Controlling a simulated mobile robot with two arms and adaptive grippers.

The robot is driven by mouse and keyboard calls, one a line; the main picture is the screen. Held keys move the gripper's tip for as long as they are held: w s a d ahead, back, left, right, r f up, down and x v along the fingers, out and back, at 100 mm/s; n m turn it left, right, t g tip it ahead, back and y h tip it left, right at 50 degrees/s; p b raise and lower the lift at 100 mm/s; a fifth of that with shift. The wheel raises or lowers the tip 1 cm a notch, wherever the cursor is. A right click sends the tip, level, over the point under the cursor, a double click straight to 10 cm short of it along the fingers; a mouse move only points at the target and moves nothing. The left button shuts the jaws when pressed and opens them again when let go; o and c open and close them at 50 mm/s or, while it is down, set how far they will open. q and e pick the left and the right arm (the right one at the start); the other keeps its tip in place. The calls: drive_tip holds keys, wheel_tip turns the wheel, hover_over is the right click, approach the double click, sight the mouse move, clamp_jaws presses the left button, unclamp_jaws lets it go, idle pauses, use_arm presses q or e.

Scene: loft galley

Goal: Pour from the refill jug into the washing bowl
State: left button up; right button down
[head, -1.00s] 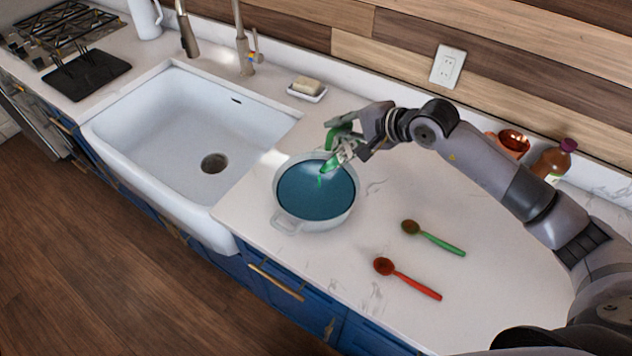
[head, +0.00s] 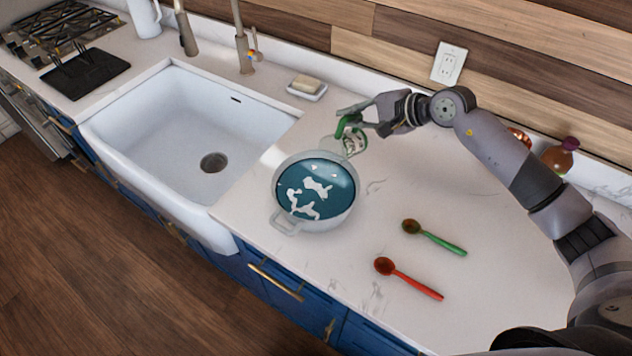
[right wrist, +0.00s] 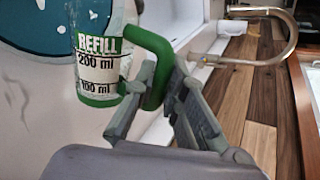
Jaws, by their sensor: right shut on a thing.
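The refill jug (head: 352,143) is a small clear jug with a green handle. In the right wrist view the jug (right wrist: 97,62) shows "REFILL" and 200 ml and 100 ml marks, with green at its bottom. My right gripper (head: 362,120) is shut on the jug's green handle. It holds the jug near upright beside the back right rim of the washing bowl. The washing bowl (head: 343,212) is pale grey with handles and stands on the counter. It holds teal liquid with white patches on the surface. My left gripper is in neither view.
The white sink (head: 150,125) lies left of the bowl, with a tap (head: 243,45) behind it. A soap dish (head: 308,92) stands at the back. A green spoon (head: 434,237) and a red spoon (head: 408,279) lie to the right. A bottle (head: 560,157) stands at the back right.

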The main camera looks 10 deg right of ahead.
drive_tip(key=shift+f+b, duration=0.1)
drive_tip(key=shift+b, duration=0.2)
drive_tip(key=w+d+f+m+g+y+b, duration=0.1)
drive_tip(key=w+d+f+m+y+b, duration=0.4)
drive_tip(key=b, duration=1.8)
drive_tip(key=shift+w+d+m+y, duration=0.35)
drive_tip(key=shift+d+m+y, duration=1.35)
drive_tip(key=shift+d+m, duration=0.3)
drive_tip(key=shift+a+f, duration=0.1)
